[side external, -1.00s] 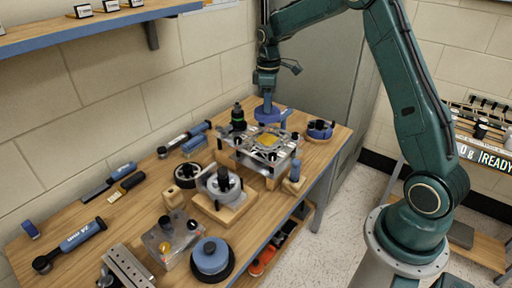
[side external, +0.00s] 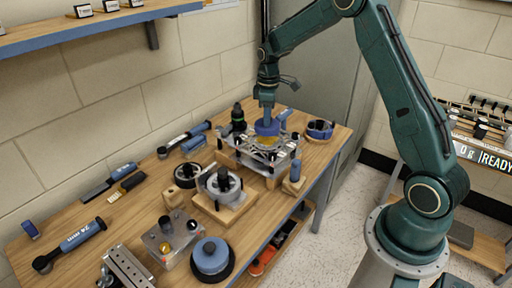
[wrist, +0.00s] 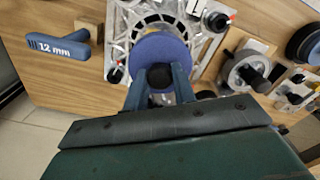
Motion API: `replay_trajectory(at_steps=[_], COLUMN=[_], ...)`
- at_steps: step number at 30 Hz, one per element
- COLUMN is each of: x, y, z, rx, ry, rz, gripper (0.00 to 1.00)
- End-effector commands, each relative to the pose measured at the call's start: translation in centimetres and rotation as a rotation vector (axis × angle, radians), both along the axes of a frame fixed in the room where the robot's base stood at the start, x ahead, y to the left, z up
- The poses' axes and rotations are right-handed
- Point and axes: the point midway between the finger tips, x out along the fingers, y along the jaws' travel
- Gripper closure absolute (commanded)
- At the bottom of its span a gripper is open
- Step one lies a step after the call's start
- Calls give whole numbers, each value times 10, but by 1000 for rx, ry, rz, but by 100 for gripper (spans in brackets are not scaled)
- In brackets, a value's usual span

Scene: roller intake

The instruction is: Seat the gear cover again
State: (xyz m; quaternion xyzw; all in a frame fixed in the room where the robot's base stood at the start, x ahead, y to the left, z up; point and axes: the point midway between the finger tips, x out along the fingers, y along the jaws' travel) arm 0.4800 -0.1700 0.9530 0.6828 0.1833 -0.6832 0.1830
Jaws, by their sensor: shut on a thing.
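My gripper (side external: 267,112) is shut on the black knob (wrist: 160,77) of a blue round disc (side external: 267,128), which looks like the gear cover. The disc also shows in the wrist view (wrist: 161,50), between and beyond the fingers. It is over the silver metal housing (side external: 285,157), near its back part, with the housing's yellowish centre (side external: 266,142) partly showing in front. The wrist view shows the housing's ribbed round opening (wrist: 150,23) partly hidden under the disc. I cannot tell whether the disc touches the housing.
A blue-handled tool marked 12 mm (wrist: 60,46) lies beside the housing. A roller on a wooden stand (side external: 224,186) is in front. A dark bottle-like part (side external: 238,117) stands behind left, and a blue-rimmed round tray (side external: 320,130) to the right. Another blue disc (side external: 210,256) sits at the table front.

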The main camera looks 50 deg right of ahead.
Motion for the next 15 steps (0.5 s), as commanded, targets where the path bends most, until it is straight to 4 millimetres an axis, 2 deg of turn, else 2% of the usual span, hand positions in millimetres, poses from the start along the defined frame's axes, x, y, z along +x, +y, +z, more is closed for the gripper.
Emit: replay_trajectory(at_steps=[10, 15], x=[0, 0], y=[0, 0], z=[-29, -28], rx=[0, 0], ry=[0, -1], rz=[0, 0], gripper=[96, 96])
